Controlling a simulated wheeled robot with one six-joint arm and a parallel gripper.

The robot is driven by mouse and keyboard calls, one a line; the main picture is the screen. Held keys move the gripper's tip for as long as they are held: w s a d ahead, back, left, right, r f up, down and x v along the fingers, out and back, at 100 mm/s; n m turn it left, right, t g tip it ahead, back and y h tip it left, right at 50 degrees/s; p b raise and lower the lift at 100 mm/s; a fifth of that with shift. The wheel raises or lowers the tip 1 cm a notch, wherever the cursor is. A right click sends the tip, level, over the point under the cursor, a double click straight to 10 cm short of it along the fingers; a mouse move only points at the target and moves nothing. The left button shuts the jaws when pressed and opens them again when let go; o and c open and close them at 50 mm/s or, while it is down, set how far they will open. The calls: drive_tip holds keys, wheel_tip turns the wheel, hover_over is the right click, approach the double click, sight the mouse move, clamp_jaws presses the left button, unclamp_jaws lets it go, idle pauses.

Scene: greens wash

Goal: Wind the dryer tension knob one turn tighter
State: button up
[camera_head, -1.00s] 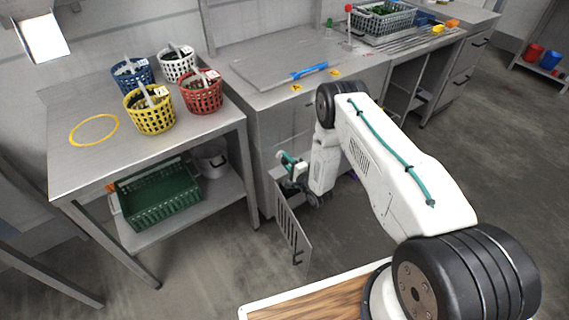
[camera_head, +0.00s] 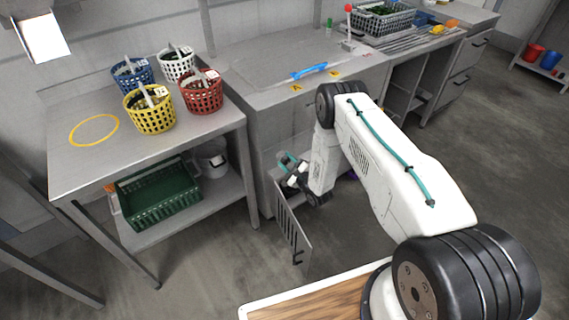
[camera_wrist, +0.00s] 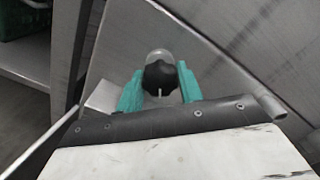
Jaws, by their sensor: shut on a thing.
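The dryer tension knob (camera_wrist: 161,77) is black and lobed with a pale pointer line, and shows in the wrist view. Its line points down toward my gripper's palm. My gripper (camera_wrist: 160,88) has teal fingers on both sides of the knob, shut on it. A round pale grey part shows just behind the knob.
The open door hangs close to my wrist. A table (camera_head: 92,160) at left bears blue, white, yellow and red baskets, with a green crate (camera_head: 160,197) on its lower shelf. A blue handle (camera_head: 309,71) lies on the counter. The floor between is clear.

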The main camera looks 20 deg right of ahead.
drive_tip(key=shift+s+f, duration=0.1)
drive_tip(key=shift+f, duration=0.1)
idle(0.3)
drive_tip(key=o, duration=1)
drive_tip(key=shift+a, duration=0.1)
drive_tip(key=shift+v, duration=3.85)
drive_tip(key=shift+r, duration=0.1)
